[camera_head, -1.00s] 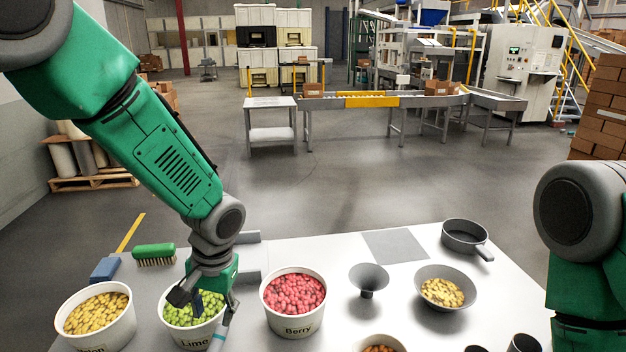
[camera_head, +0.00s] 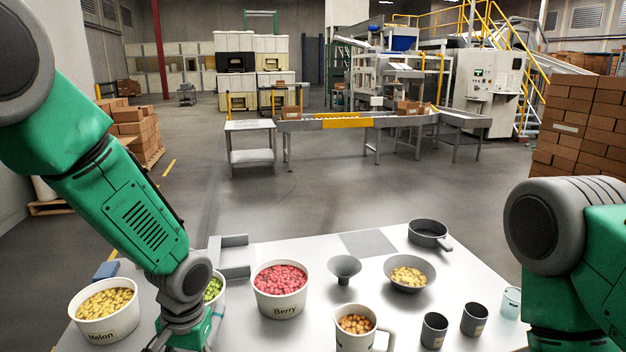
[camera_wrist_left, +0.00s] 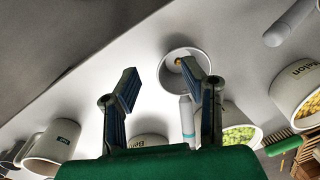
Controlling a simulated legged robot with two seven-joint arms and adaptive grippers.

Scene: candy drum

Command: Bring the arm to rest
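My left arm (camera_head: 135,220) reaches down from the left, in front of the Lime tub (camera_head: 214,290) and partly hiding it. My left gripper (camera_head: 180,340) is low at the bottom edge, its fingertips cut off there. In the left wrist view the gripper (camera_wrist_left: 160,80) has its two fingers spread, with nothing held between them. A white round container (camera_wrist_left: 165,62) is beyond the right finger, which overlaps it. A pale cylinder (camera_wrist_left: 187,120) shows beside that finger. My right arm (camera_head: 555,235) is at the right edge; its gripper is not in view.
The white table (camera_head: 330,235) holds a Melon tub (camera_head: 104,325), a Berry tub (camera_head: 281,304), a funnel (camera_head: 345,268), a bowl (camera_head: 398,287), a pan (camera_head: 428,235), a mug (camera_head: 347,343) and dark cups (camera_head: 434,331). A grey bracket (camera_head: 236,270) stands behind the left arm.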

